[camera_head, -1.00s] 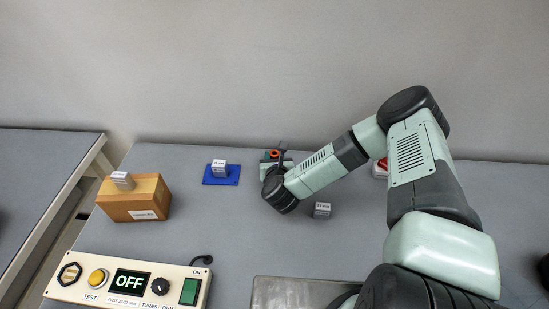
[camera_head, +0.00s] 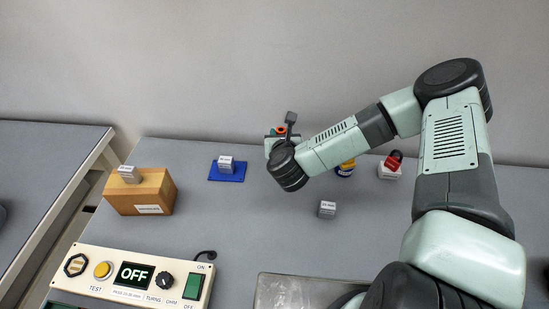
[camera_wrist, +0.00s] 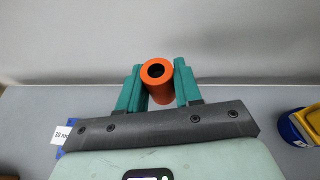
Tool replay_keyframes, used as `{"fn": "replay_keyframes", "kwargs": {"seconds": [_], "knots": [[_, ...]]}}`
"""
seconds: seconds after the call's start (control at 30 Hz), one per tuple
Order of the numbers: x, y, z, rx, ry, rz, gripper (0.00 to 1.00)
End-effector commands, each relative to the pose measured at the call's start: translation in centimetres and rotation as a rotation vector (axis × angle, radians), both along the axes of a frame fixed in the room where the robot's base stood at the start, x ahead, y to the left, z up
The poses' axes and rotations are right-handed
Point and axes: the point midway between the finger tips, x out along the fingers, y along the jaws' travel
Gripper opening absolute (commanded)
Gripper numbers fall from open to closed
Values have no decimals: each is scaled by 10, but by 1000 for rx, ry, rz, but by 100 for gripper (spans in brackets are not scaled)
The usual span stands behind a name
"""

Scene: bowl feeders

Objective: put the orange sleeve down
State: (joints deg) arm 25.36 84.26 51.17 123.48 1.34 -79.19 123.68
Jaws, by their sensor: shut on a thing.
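The orange sleeve (camera_wrist: 158,84) is a short tube with a dark bore, seen in the wrist view between the two green fingers of my gripper (camera_wrist: 158,88). My gripper is shut on it, and the bore faces up toward the wrist camera. In the head view a bit of the orange sleeve (camera_head: 281,129) shows at my gripper (camera_head: 277,133), near the table's back edge and in front of the grey wall. My wrist hides most of the gripper there. I cannot tell how high the sleeve is above the table.
A blue plate (camera_head: 228,172) with a labelled block is left of my gripper. A wooden block (camera_head: 140,192) stands farther left. A blue and yellow container (camera_head: 345,169) and a white box with a red item (camera_head: 390,170) are to the right. A small grey block (camera_head: 327,209) sits in front.

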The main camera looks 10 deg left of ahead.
Motion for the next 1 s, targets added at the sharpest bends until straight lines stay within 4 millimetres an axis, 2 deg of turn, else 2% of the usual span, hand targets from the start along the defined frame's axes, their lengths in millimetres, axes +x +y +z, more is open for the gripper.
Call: {"fn": "replay_keyframes", "kwargs": {"seconds": [0.07, 0.17, 0.4, 0.5, 0.6, 0.77, 1.0], "knots": [[-10, 5, 1, -1, 3, 49, 6], [-37, 18, -8, -1, 7, 173, 6], [-142, 48, -34, 2, 11, 574, 6], [-181, 54, -38, 2, 9, 704, 6], [-211, 56, -38, 2, 8, 799, 6], [-235, 57, -40, 1, 5, 874, 6], [-238, 58, -72, -1, 4, 883, 6]]}}
